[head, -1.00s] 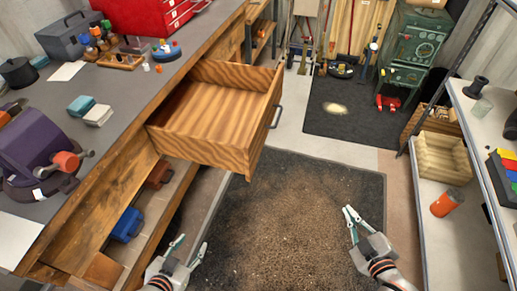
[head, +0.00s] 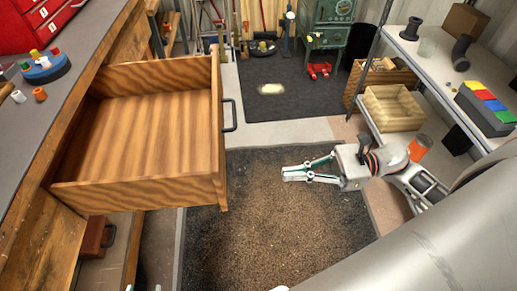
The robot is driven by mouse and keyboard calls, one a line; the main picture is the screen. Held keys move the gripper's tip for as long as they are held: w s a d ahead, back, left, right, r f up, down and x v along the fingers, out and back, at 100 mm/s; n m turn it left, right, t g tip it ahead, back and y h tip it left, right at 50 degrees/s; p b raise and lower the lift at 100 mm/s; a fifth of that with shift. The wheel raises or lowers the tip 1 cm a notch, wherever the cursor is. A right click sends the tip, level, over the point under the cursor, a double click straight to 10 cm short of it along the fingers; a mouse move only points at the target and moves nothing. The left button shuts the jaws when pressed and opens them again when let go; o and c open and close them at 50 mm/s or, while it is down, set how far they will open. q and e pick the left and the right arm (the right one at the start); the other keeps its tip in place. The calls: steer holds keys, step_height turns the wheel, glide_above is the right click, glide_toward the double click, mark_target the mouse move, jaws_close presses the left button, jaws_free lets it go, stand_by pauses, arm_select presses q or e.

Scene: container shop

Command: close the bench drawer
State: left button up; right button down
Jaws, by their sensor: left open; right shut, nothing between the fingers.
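The bench drawer (head: 150,190) is wooden and empty. It is pulled far out from the bench (head: 30,230) at the left of the head view. Its dark bar handle (head: 230,115) is on the front panel, which faces right. My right gripper (head: 285,173) is shut and empty, with its fingers pointing left towards the drawer front. It is to the right of and nearer than the handle, apart from the drawer. Only the fingertips of my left gripper (head: 143,287) show at the bottom edge, apart, below the drawer's near side.
A red toolbox (head: 35,22) and a blue holder (head: 45,68) stand on the bench. Shelves (head: 400,150) at the right carry a colourful box (head: 485,108) and a crate (head: 393,108). A dark mat (head: 260,230) covers open floor right of the drawer.

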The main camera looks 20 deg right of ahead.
arm_select(q)
steer(key=shift+r+p, duration=0.6)
steer(key=shift+p, duration=0.35)
arm_select(e)
steer(key=x, duration=1.3)
steer(key=b+x, duration=0.2)
steer(key=x, duration=3.2)
steer(key=shift+a+f+b, duration=0.2)
steer(key=shift+a+b, duration=0.05)
steer(key=shift+b, duration=0.05)
steer(key=shift+w+a, duration=0.2)
steer(key=shift+a, duration=0.25)
arm_select(q)
steer(key=shift+w+d+f, duration=0.15)
steer(key=shift+w+f, duration=0.1)
steer(key=shift+f, duration=0.25)
arm_select(e)
steer(key=shift+r, duration=0.15)
